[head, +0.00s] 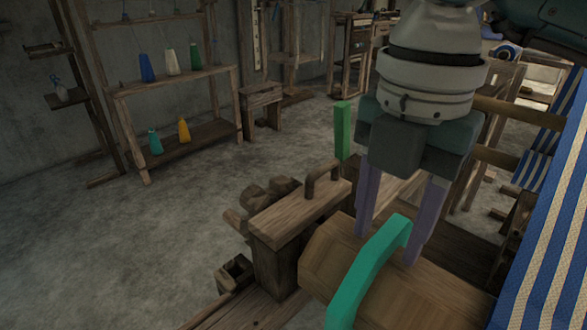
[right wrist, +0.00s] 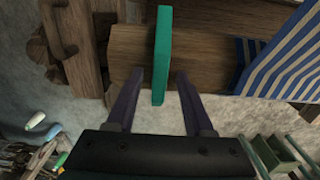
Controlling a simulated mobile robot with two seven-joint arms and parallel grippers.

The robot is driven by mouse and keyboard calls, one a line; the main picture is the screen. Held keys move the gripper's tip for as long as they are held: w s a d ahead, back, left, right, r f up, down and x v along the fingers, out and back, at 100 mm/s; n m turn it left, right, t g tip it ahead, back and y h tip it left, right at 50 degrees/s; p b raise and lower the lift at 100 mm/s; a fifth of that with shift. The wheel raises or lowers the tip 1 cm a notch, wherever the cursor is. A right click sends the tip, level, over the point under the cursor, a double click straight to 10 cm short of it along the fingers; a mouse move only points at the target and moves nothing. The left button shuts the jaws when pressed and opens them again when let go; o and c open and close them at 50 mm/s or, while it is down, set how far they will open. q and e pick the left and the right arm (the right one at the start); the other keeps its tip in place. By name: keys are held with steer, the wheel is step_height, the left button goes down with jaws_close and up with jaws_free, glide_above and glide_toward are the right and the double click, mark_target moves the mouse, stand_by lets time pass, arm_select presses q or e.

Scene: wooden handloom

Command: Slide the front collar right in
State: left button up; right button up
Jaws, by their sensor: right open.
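A teal handle-like bar (head: 368,270), perhaps the grip of the front collar, arches over a thick wooden beam (head: 440,292). It also shows in the right wrist view (right wrist: 163,45). My right gripper (head: 387,248) points down over the beam, open, with one purple finger on each side of the teal bar. In the right wrist view gaps show between the bar and both fingers, so it is not clamped. A wooden block with a curved wooden handle (head: 300,212) stands at the beam's left end. My left gripper is not in view.
Blue and white striped cloth (head: 550,230) hangs close on the right. A green upright bar (head: 342,130) stands behind the block. A wooden rack (head: 190,130) with coloured cones stands at the back left. The concrete floor (head: 130,240) on the left is clear.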

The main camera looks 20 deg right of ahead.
steer(key=shift+f, duration=0.2)
steer(key=shift+c, duration=0.4)
jaws_close()
stand_by(0.9)
